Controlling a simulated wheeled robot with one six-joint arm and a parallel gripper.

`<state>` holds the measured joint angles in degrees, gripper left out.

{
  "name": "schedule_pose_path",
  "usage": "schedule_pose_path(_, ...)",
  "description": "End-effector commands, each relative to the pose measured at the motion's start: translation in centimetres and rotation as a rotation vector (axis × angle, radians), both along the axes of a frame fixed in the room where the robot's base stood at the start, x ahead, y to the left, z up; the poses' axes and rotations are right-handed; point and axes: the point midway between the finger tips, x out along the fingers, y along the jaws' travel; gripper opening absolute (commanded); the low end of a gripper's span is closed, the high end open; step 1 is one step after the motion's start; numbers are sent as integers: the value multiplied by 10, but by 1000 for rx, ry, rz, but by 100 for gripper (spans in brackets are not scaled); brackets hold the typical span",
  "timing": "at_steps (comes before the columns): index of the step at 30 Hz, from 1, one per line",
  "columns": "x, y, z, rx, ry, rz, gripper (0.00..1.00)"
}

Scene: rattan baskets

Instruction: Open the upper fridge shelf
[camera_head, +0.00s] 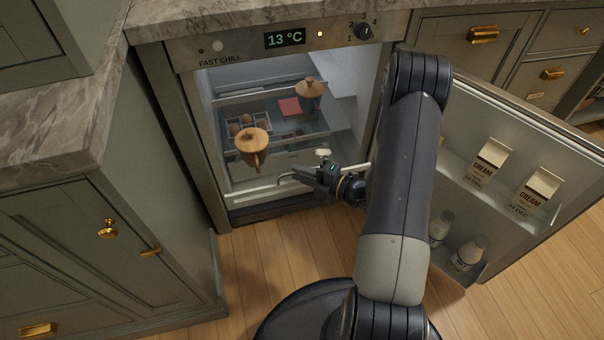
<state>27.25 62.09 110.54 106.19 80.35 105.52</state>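The small fridge (190,58) under the counter stands open, with a 13 °C display on its top panel. Inside it, an upper shelf (240,97) shows as a pale front edge near the top. Below are further clear shelf or drawer surfaces and a pale front rail (250,190) low down. My gripper (297,174) is at the fridge opening, beside the low front rail and well below the upper shelf edge. Its fingers are small and dark; I cannot tell whether they are apart or touching the rail.
The fridge door (480,110) is swung open to the right, holding cream cartons (487,160) and bottles (467,253). Inside are two wooden-lidded vessels (252,140), eggs (234,129) and a red packet (290,106). Cabinets (80,230) close off the left. Wooden floor (190,270) lies in front.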

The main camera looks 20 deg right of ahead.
Motion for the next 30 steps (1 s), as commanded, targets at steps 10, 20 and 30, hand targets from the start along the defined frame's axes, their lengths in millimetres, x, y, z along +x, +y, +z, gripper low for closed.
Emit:
schedule_pose_path(10, 0, 0, -1, -1, 2, 0, 0)
schedule_pose_path(20, -1, 0, -2, -1, 6, 0, 0)
schedule_pose_path(30, -41, -1, -3, 0, 13, -3, 0)
